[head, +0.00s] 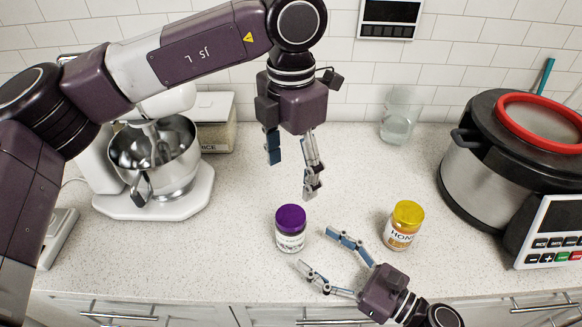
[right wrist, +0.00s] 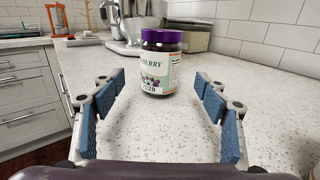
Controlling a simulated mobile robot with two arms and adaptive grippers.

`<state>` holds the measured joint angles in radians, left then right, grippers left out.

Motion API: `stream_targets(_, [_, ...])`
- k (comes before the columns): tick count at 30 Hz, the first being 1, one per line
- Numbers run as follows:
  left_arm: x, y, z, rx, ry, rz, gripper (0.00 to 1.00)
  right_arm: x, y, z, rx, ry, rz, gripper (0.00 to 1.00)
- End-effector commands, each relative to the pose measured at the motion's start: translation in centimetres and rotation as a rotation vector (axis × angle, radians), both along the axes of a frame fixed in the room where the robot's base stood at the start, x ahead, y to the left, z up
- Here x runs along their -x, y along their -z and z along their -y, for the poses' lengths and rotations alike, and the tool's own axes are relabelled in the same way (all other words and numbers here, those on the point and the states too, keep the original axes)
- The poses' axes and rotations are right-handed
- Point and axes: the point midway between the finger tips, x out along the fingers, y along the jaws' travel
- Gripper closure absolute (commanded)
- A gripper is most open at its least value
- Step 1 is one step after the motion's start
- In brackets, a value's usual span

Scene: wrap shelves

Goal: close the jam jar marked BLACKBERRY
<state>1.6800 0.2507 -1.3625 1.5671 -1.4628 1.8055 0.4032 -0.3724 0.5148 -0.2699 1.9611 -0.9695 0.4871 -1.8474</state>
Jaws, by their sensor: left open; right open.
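The jam jar (head: 290,240) stands upright on the counter in the head view, with a purple lid (head: 290,217) on top. In the right wrist view the jar (right wrist: 161,68) shows a label ending in BERRY, and its lid (right wrist: 162,37) sits on it; I cannot tell how tight it is. My left gripper (head: 291,170) is open and empty above and behind the jar, fingers pointing down. My right gripper (head: 315,248) is open and low at the jar's right, its fingers facing the jar. It also shows in the right wrist view (right wrist: 160,110), with the jar beyond the fingertips.
A honey jar (head: 402,235) with a yellow lid stands right of my right gripper. A stand mixer (head: 150,202) is at left, a large pot (head: 470,175) at right, and a glass (head: 397,125) at the back wall. The counter left of the jam jar is clear.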

Motion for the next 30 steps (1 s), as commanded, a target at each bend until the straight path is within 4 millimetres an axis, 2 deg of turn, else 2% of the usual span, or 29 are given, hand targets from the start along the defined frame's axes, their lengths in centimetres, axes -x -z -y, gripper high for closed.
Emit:
stream_targets(3, [0.0,0.0,0.0,0.0,0.0,0.0,0.32,1.0,0.0,1.3,0.0,0.001,-0.001,0.33])
stream_targets(9, [0.0,0.0,0.0,0.0,0.0,0.0,0.32,1.8,0.0,2.2,-0.001,0.0,-0.001,0.33])
stream_targets(25, [0.0,-0.1,0.0,0.0,0.0,0.0,0.32,1.9,-0.1,2.3,-0.001,0.0,0.001,0.33])
stream_targets(30, [0.0,-1.6,0.0,0.0,0.0,0.0,0.32,1.8,-1.7,2.3,0.0,0.0,0.001,0.33])
